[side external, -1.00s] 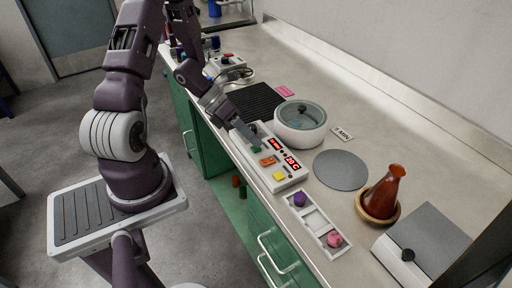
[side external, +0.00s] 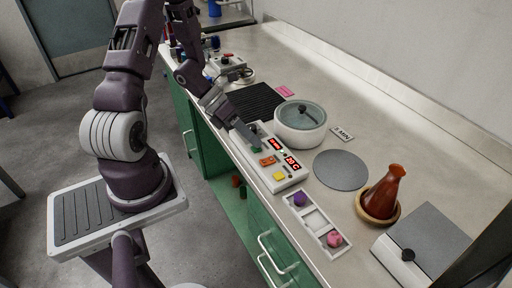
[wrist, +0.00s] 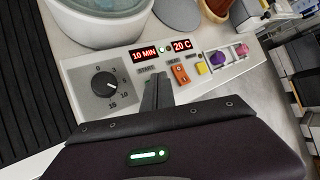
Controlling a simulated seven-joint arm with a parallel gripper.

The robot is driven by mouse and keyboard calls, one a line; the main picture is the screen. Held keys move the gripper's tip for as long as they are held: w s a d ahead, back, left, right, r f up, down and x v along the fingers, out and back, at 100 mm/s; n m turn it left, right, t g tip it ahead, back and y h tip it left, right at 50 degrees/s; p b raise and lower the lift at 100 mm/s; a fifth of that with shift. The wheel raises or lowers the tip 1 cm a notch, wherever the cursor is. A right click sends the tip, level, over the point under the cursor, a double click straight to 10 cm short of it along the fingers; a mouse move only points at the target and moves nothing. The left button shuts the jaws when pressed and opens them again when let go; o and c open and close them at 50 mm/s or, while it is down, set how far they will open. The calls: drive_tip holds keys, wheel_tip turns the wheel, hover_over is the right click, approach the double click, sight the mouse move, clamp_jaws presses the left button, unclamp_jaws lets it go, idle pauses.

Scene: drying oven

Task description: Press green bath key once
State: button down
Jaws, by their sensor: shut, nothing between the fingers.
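The white bath control box (side external: 265,172) stands on the bench in front of the round white water bath (side external: 299,138). Its green key (side external: 257,150) shows in the side view just beyond my gripper (side external: 253,143). An orange key (side external: 267,161) and a yellow key (side external: 279,175) sit farther along. In the wrist view my gripper (wrist: 158,84) is shut and empty, pointing down over the START label. It hides the green key there, so I cannot tell whether the tips touch it. The displays (wrist: 144,54) read 10 MIN and 20 C.
A dial (wrist: 105,85) is left of the fingers in the wrist view. The orange (wrist: 180,74) and yellow (wrist: 202,68) keys are close on the right. A tray (side external: 314,219) with purple and pink pieces, a grey disc (side external: 341,170) and a red-brown flask (side external: 384,192) stand farther right.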

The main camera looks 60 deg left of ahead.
sight(252, 147)
drive_tip(key=shift+r, duration=0.6)
drive_tip(key=shift+r, duration=0.1)
drive_tip(key=shift+r, duration=2.45)
